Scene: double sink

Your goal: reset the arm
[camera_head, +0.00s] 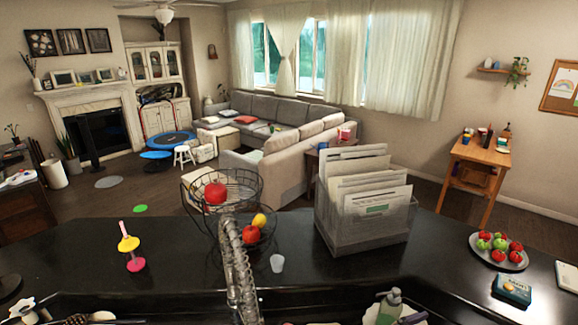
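Neither of my grippers shows in the head view, and no arm of mine can be made out. The task names no object. A spring-coil metal faucet (238,265) stands upright at the bottom middle. The sink itself is below the picture's lower edge, where only the tops of a few items show.
The black counter (180,262) holds a two-tier wire fruit basket (192,212), a file rack (372,238), a clear cup (277,263), a pink-yellow toy (130,246), a plate of fruit (474,247) and a blue box (512,288). A green-topped bottle (389,308) stands at the front.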

